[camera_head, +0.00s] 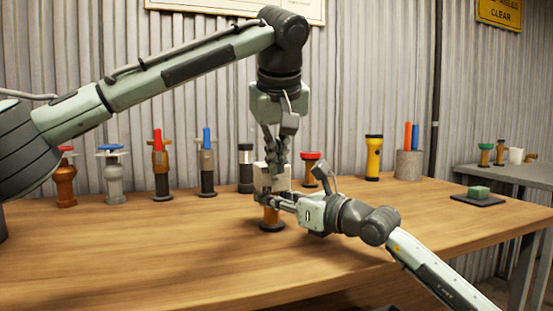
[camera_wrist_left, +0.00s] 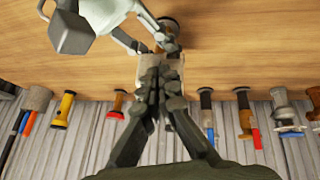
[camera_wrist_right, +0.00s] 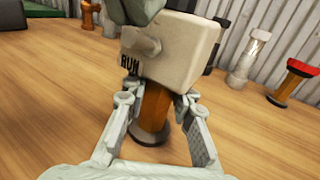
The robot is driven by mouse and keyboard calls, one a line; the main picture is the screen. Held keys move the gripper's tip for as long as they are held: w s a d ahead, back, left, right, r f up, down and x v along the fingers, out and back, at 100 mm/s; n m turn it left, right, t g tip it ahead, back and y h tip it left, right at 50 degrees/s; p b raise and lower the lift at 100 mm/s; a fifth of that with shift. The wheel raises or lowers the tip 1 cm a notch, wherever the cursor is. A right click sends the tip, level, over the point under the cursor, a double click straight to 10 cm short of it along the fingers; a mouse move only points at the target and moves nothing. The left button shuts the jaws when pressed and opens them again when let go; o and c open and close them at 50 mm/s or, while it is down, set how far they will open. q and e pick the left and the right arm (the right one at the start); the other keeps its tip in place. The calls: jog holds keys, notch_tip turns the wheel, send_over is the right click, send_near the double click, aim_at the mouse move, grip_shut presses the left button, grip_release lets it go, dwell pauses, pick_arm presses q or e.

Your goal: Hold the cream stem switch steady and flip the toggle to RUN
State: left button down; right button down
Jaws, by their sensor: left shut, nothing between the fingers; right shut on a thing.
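The cream stem switch stands upright on the table, with a cream box (camera_wrist_right: 185,50) on an orange-brown stem (camera_wrist_right: 155,108) and a dark round base. "RUN" is printed on the box's lower left in the right wrist view, with a pale stubby toggle (camera_wrist_right: 143,42) just above it. My right gripper (camera_head: 264,197) is shut around the stem just below the box. My left gripper (camera_head: 275,157) points down, shut and empty, at the top of the box. In the left wrist view its fingertips (camera_wrist_left: 158,75) overlap the box; I cannot tell whether they touch the toggle.
Several valve-like stems stand along the back of the table (camera_head: 140,255), including a blue-topped one (camera_head: 113,175). A yellow flashlight (camera_head: 373,158) and a grey pen holder (camera_head: 409,164) stand back right. A green block (camera_head: 478,191) lies on a dark pad. The front is clear.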

pick_arm(q)
jog(key=shift+s+d+f+t+y, duration=0.1)
jog(key=shift+s+f+t+y, duration=0.1)
jog(key=shift+t, duration=0.5)
jog(key=shift+s+d+f+t+y, duration=0.1)
jog(key=shift+s+t, duration=0.1)
jog(key=shift+t, duration=0.5)
jog(key=shift+s+d+f+m+t+y, duration=0.15)
jog(key=shift+f+t, duration=0.1)
jog(key=shift+t, duration=0.2)
jog(key=shift+s+a+f+m+t+y, duration=0.1)
jog(key=shift+s+f+t, duration=0.15)
jog(key=shift+t, duration=0.15)
jog(key=shift+s+d+f+m+t+y, duration=0.1)
jog(key=shift+f+t, duration=0.15)
jog(key=shift+t, duration=0.2)
jog(key=shift+r, duration=0.2)
jog(key=shift+r, duration=0.7)
